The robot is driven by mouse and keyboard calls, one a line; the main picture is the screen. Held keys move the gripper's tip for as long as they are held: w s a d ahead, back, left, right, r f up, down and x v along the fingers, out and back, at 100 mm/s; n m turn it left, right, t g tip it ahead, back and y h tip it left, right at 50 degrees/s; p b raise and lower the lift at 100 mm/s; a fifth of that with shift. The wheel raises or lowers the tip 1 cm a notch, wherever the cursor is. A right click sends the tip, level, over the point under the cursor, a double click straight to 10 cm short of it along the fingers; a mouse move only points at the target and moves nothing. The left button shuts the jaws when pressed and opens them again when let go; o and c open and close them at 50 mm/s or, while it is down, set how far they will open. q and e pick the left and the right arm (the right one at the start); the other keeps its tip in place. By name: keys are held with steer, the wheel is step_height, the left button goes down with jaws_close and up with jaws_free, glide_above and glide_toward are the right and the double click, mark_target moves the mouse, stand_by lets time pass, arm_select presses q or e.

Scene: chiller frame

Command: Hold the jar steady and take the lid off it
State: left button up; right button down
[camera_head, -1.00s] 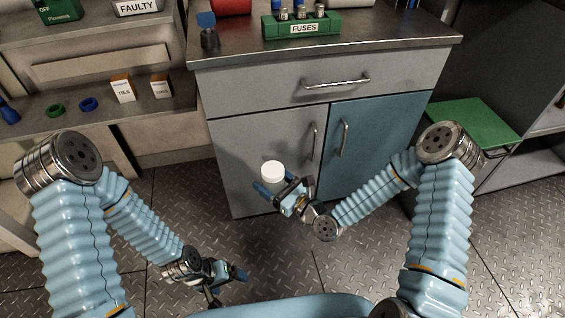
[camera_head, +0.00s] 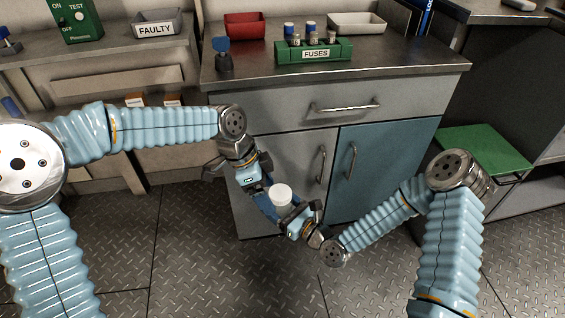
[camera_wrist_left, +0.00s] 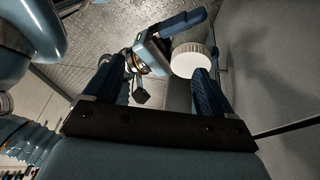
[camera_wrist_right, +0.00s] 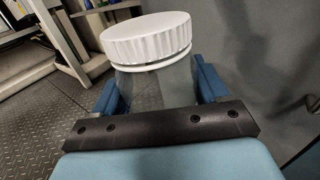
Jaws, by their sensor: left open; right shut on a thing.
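The jar has a white ribbed lid (camera_head: 281,194) on top and stands about upright. In the right wrist view its grey, see-through body (camera_wrist_right: 165,86) is between my right fingers, under the lid (camera_wrist_right: 147,38). My right gripper (camera_head: 287,212) is shut on the jar body and holds it above the floor, in front of the cabinet. My left gripper (camera_head: 264,187) is open, close on the left of the lid. In the left wrist view the lid (camera_wrist_left: 192,60) shows beyond the right-hand finger, off-centre between the open fingers. I cannot tell whether that finger touches it.
A grey cabinet with a blue door (camera_head: 384,165) stands behind the jar. On its top are a green FUSES holder (camera_head: 315,51), a red bin (camera_head: 245,25) and a white tray (camera_head: 356,23). A green board (camera_head: 485,148) is at the right. Floor at lower left is clear.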

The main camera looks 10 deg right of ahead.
mark_target(283, 190)
arm_select(q)
steer(key=m, duration=0.3)
steer(key=w+d+m+y, duration=0.1)
steer(key=m, duration=0.2)
steer(key=w+d+m, duration=0.1)
steer(key=m, duration=0.2)
steer(key=shift+w+d+r+m+y, duration=0.1)
steer(key=shift+w+r+m+y, duration=0.15)
steer(key=shift+r+m+y, duration=0.15)
steer(key=m, duration=0.2)
steer(key=w+d+r+m+y, duration=0.1)
steer(key=m, duration=0.4)
steer(key=shift+w+d+r+m+t+y, duration=0.3)
steer(key=shift+w+r+m, duration=0.05)
steer(key=shift+r+m, duration=0.05)
steer(key=m, duration=0.2)
steer(key=r+m, duration=0.1)
steer(key=shift+w+d+m+y, duration=0.25)
steer(key=shift+d+m+y, duration=0.05)
steer(key=shift+y, duration=0.1)
step_height(283, 190, down, 8)
steer(key=shift+r, duration=0.1)
